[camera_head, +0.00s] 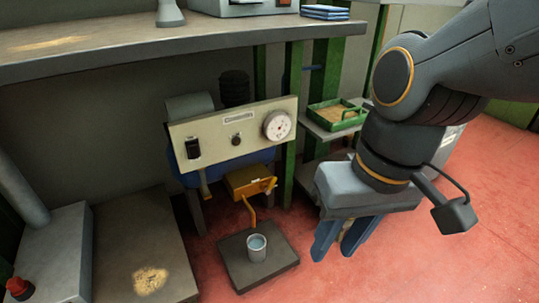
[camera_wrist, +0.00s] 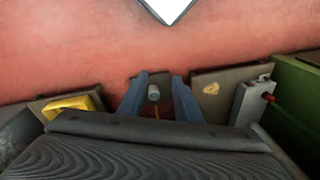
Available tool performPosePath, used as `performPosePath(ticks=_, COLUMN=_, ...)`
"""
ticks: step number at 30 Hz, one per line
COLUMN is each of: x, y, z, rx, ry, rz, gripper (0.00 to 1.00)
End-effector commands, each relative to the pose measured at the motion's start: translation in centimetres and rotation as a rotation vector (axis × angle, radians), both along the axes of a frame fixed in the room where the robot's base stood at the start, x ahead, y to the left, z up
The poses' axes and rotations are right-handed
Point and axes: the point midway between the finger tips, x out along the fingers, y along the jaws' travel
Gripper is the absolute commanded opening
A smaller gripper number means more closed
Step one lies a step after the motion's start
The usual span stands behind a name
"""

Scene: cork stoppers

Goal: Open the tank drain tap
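A yellow-orange tap body (camera_head: 250,182) sits below a beige control panel (camera_head: 232,135), with a small lever-like part (camera_head: 269,185) at its right end. A thin orange spout (camera_head: 249,212) hangs beneath it, above a grey cup (camera_head: 257,248) with bluish contents. The cup stands on a dark square platform (camera_head: 232,268). It also shows between my fingers in the wrist view (camera_wrist: 154,92). My gripper (camera_head: 337,252) is open and empty, pointing down, to the right of the tap and cup and apart from them. I cannot tell whether the tap is open.
The panel carries a round dial (camera_head: 277,125), a knob (camera_head: 236,139) and a black switch (camera_head: 193,148). A grey bench (camera_head: 120,55) overhangs at the back. A green tray (camera_head: 338,114) is on a shelf behind my arm. A red-button box (camera_head: 60,250) stands left. Red floor is clear at front right.

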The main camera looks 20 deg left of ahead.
Motion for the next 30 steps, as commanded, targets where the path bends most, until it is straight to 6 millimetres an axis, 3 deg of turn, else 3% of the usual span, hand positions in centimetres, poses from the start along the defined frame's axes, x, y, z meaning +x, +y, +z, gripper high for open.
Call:
performPosePath(ticks=5, x=3.0, y=2.3, z=0.3, rx=0.026, ry=0.03, rz=0.009, gripper=0.31)
performPosePath(ticks=14, x=12.1, y=10.4, z=-1.1, rx=0.138, ry=0.086, rz=0.085, gripper=0.31)
performPosePath(ticks=23, x=22.8, y=15.7, z=-6.3, rx=0.268, ry=0.096, rz=0.129, gripper=0.31)
performPosePath(ticks=30, x=31.0, y=17.9, z=-12.8, rx=0.369, ry=0.069, rz=0.153, gripper=0.31)
